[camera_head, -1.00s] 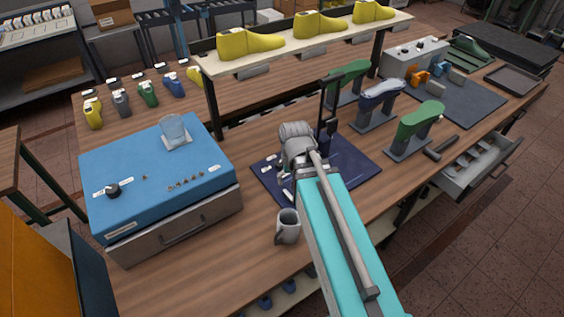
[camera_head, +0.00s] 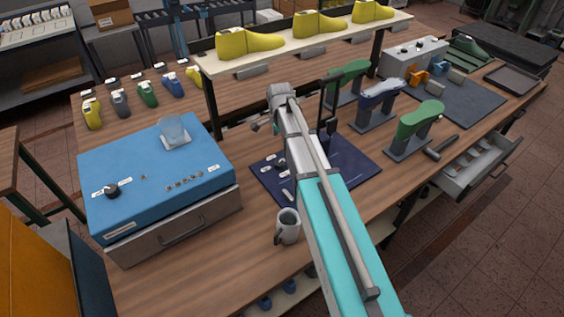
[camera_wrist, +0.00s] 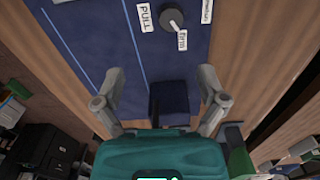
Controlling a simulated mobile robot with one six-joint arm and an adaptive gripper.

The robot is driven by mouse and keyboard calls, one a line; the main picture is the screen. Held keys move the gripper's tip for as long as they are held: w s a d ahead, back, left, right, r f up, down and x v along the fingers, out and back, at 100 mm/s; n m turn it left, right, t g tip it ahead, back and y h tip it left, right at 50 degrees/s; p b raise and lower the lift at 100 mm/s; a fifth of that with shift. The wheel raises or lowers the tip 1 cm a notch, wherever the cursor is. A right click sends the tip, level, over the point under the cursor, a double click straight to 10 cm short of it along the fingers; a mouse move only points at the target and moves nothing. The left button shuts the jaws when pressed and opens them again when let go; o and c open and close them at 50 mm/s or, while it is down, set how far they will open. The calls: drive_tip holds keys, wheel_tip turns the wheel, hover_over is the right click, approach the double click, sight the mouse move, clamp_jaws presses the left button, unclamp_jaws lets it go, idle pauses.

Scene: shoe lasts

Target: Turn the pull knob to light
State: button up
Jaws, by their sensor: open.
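The pull knob (camera_wrist: 174,19) is a dark grey round knob with a white pointer, on the dark blue panel. It lies at the top of the wrist view, beside a "PULL" label (camera_wrist: 145,17). The pointer is directed towards the "firm" label (camera_wrist: 182,41); another label, cut off by the frame, is at the upper right. My gripper (camera_wrist: 161,75) is open and empty, apart from the knob. In the head view the blue panel (camera_head: 350,166) lies on the bench, partly hidden by my arm.
A dark upright post (camera_head: 322,110) stands on the panel near my wrist. A grey mug (camera_head: 288,226) is close in front. Shoe lasts on stands (camera_head: 418,122) are right; yellow lasts (camera_head: 250,43) line the shelf.

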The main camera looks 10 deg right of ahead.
sight(279, 162)
drive_tip(key=shift+w+m, duration=0.8)
drive_tip(key=shift+w, duration=0.3)
drive_tip(key=shift+f, duration=0.2)
wheel_tip(279, 162, down, 14)
drive_tip(key=b, duration=1.3)
drive_tip(key=shift+r+b, duration=0.25)
drive_tip(key=shift+b, duration=0.15)
